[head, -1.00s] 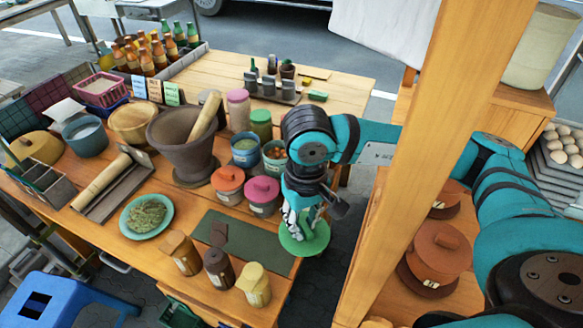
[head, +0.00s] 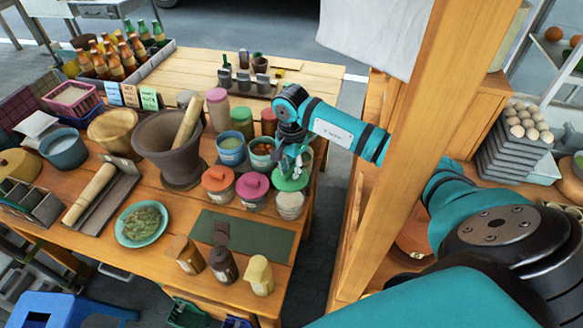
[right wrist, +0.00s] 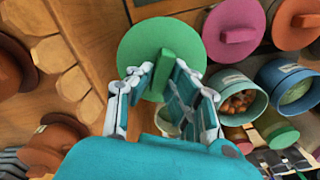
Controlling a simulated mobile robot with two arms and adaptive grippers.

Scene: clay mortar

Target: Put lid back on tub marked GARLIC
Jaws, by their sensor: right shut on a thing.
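My right gripper (head: 291,160) is shut on the handle of a round green lid (head: 289,183). In the right wrist view the fingers (right wrist: 163,88) stand on both sides of the bar handle of the green lid (right wrist: 137,47). In the head view a pale tub (head: 290,207) shows directly below the lid, at the table's right edge. The lid hides the tub's mouth, and I cannot tell whether they touch. No label reading GARLIC can be made out. My left gripper is not in view.
A pink-lidded tub (head: 252,186) and an orange-lidded tub (head: 218,181) stand left of the pale tub. Two open tubs (head: 231,151) (head: 262,154) stand behind. A dark green mat (head: 241,236) lies in front. A wooden post (head: 392,150) rises to the right.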

